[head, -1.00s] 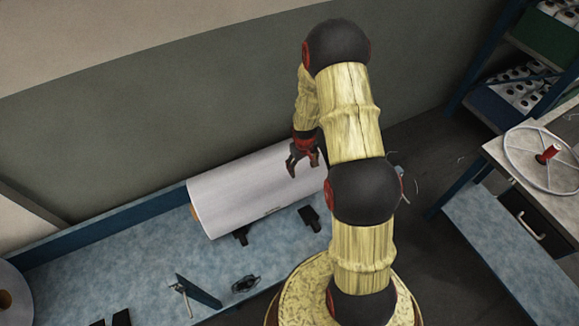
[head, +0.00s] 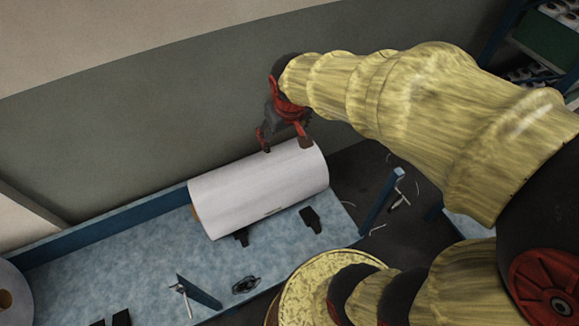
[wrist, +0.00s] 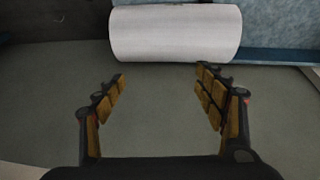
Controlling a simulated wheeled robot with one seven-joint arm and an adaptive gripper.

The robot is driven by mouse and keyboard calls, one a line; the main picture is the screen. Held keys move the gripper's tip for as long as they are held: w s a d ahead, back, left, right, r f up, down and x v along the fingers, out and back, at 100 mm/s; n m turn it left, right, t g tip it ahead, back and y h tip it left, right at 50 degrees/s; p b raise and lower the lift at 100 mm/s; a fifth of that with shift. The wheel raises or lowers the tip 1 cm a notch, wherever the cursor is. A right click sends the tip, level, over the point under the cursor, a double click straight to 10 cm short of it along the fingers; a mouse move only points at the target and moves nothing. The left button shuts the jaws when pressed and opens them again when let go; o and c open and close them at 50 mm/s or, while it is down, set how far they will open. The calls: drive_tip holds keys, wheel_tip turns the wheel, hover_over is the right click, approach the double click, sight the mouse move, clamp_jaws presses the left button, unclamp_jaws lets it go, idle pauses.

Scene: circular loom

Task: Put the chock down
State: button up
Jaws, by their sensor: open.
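Two small black chock-like blocks lie on the blue bench top at the front side of the white roll, one near its middle (head: 241,237) and one near its right end (head: 310,219). I cannot tell which one the task means. The white roll (head: 255,188) lies on its side on the bench, and it also shows at the top of the wrist view (wrist: 175,34). My gripper (head: 285,146) is open, with its fingers at the roll's upper back edge in the head view. In the wrist view, nothing lies between its fingers (wrist: 160,79).
The blue bench top (head: 110,270) has a raised back edge along the grey wall (head: 120,140). A small blue post with a white handle (head: 198,292) and a dark round part (head: 245,285) stand near the front. Another blue post (head: 376,202) stands at right. Another roll (head: 12,298) is at far left.

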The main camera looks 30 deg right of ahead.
drive_tip(key=s+a+r, duration=0.3)
drive_tip(key=s, duration=0.4)
drive_tip(key=s+a+r+t+y, duration=0.1)
drive_tip(key=s+a+r, duration=0.2)
drive_tip(key=s, duration=0.4)
drive_tip(key=shift+s+a+r+t, duration=0.25)
drive_tip(key=shift+a+r+t, duration=0.1)
drive_tip(key=shift+r, duration=0.45)
drive_tip(key=shift+c, duration=0.7)
